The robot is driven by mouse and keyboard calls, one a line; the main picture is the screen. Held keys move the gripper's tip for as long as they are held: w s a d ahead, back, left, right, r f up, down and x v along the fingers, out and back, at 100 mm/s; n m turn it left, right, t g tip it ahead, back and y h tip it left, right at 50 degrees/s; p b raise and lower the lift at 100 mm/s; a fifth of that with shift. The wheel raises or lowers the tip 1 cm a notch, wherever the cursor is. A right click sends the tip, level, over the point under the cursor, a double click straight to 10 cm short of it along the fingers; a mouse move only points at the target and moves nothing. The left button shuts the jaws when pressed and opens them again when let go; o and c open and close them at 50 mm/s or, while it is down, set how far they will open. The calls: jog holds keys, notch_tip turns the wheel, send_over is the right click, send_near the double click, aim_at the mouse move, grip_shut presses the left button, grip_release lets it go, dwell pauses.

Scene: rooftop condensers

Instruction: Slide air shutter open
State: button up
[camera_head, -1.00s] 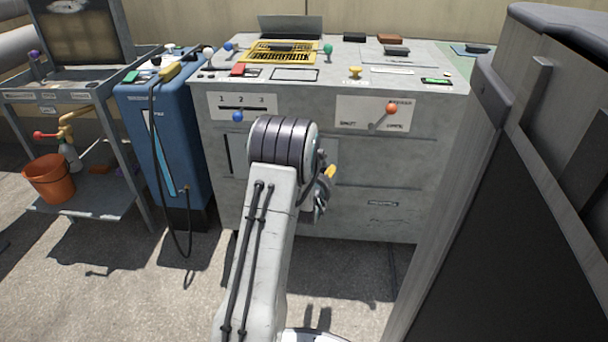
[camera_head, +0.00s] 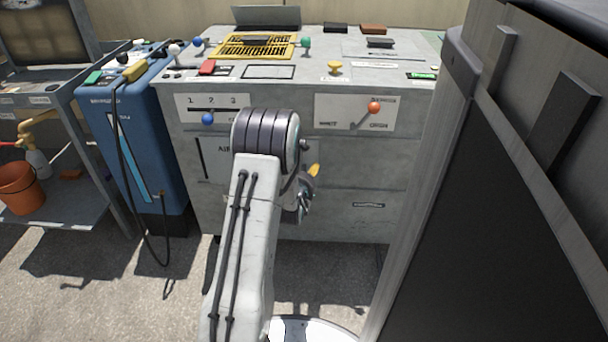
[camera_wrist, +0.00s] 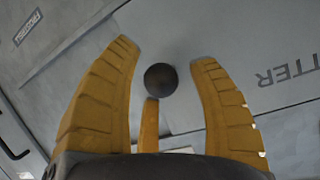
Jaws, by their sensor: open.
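The air shutter panel is on the front of the grey cabinet (camera_head: 375,168), with the partly covered word "AIR" (camera_head: 223,149) left of my arm. In the wrist view, upside-down letters "TTER" (camera_wrist: 287,75) show on the panel. A dark round knob (camera_wrist: 160,79) stands out between the yellow fingers of my gripper (camera_wrist: 165,57). The gripper is open, one finger on either side of the knob with gaps. In the head view my gripper (camera_head: 306,190) is mostly hidden behind my arm, close to the cabinet front, and the knob is hidden.
Above are a blue-knob slider (camera_head: 208,118) marked 1, 2, 3 and an orange-knob lever (camera_head: 374,107). A blue unit (camera_head: 135,150) with a black hose stands left, beside a cart with an orange bucket (camera_head: 19,188). A large dark cabinet (camera_head: 450,220) is close on the right.

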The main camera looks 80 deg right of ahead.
jog(key=shift+c, duration=0.2)
grip_shut()
dwell(0.3)
